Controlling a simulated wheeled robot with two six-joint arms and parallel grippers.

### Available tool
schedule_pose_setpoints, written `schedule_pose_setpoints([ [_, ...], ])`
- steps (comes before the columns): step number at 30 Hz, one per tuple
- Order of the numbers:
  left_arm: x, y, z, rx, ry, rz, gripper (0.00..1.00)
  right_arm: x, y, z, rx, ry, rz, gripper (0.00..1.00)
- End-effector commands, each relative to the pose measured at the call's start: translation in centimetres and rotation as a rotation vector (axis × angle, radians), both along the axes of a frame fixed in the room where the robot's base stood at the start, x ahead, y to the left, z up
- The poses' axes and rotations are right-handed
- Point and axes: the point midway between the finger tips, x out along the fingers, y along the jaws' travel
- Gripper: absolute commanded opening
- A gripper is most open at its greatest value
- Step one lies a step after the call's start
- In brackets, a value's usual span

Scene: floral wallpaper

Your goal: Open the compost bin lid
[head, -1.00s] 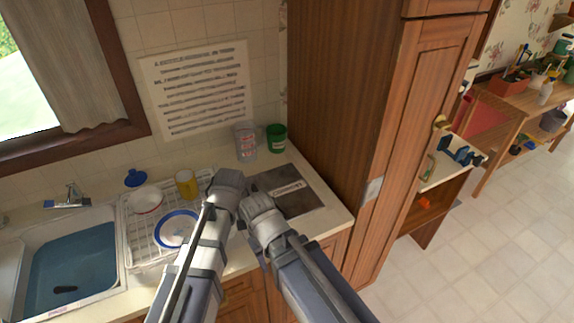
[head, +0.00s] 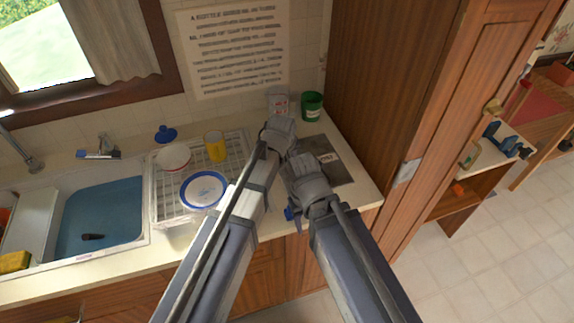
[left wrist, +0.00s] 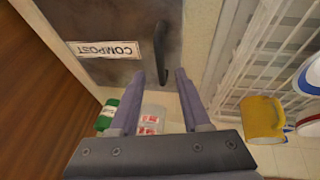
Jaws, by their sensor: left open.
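The compost bin lid is a dark grey plate (head: 338,170) set in the counter, partly covered by my arms in the head view. In the left wrist view the lid (left wrist: 120,18) carries a white COMPOST label (left wrist: 103,50) and a black bar handle (left wrist: 163,52) near one edge. My left gripper (left wrist: 160,75) is open, its two fingers apart, with the handle just beyond the gap between the tips; contact is not visible. In the head view my left gripper (head: 277,136) is over the lid's left side. My right gripper (head: 307,180) is close beside it; its fingers cannot be made out.
A clear cup (head: 278,100) and green container (head: 312,105) stand behind the lid. A dish rack (head: 165,210) with a yellow mug (head: 215,146), bowl (head: 173,157) and plate (head: 204,189) is left of it, then a sink (head: 98,213). A tall wooden cabinet (head: 385,70) borders the right.

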Motion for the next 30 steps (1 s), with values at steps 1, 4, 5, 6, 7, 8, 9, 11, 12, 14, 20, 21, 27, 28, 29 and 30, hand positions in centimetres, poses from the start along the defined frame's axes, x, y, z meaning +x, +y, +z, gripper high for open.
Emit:
schedule_pose_setpoints([
  [1,0.5,-0.1,-1.4,0.000,0.000,0.000,0.47,0.0,0.0,-1.3,0.000,0.000,0.000,0.50],
  [4,1.0,-0.1,-2.4,0.000,0.000,0.000,0.47,0.0,0.0,-2.4,0.000,0.000,-0.001,0.50],
  [5,1.1,-0.2,-2.7,0.000,0.000,0.000,0.47,0.0,0.0,-2.7,0.000,0.000,-0.001,0.50],
  [6,1.2,-0.2,-2.9,0.000,0.000,0.000,0.47,0.0,0.0,-2.9,0.000,0.000,-0.001,0.50],
  [7,1.3,-0.2,-3.1,0.000,0.000,0.000,0.47,0.0,0.0,-3.1,0.000,0.000,-0.001,0.50],
  [8,1.4,-0.2,-3.2,0.000,0.000,0.000,0.47,0.0,0.0,-3.2,0.000,0.000,-0.001,0.50],
  [9,1.5,-0.2,-3.3,0.000,0.000,0.000,0.47,0.0,0.0,-3.2,0.000,0.000,-0.001,0.50],
  [11,1.5,-0.2,-3.3,0.000,0.000,-0.001,0.47,0.0,0.0,-3.3,0.000,0.000,-0.001,0.50],
  [12,1.5,-0.2,-3.2,0.000,0.000,-0.001,0.47,0.0,0.0,-3.2,0.000,0.000,-0.001,0.50],
  [14,1.5,-0.2,-3.2,0.000,0.000,-0.001,0.47,0.0,0.0,-3.2,0.000,0.000,-0.001,0.50],
  [20,1.5,-0.2,-3.1,0.000,0.000,-0.001,0.37,0.0,0.0,-3.1,0.000,0.000,-0.001,0.50],
  [21,1.5,-0.2,-3.1,0.000,0.000,-0.001,0.33,0.0,0.0,-3.1,0.000,0.000,-0.001,0.50],
  [27,1.5,-0.2,-3.1,0.000,0.000,-0.001,0.10,0.0,0.0,-3.1,0.000,0.000,-0.001,0.50],
  [28,1.5,-0.2,-3.1,0.000,0.000,-0.001,0.07,0.0,0.0,-3.1,0.000,0.000,-0.001,0.50],
  [29,1.5,-0.2,-3.1,0.000,0.000,-0.001,0.03,0.0,0.0,-3.1,0.000,0.000,-0.001,0.50],
  [30,1.5,-0.2,-3.1,0.000,0.000,-0.001,0.00,0.0,0.0,-3.1,0.000,0.000,-0.001,0.50],
])
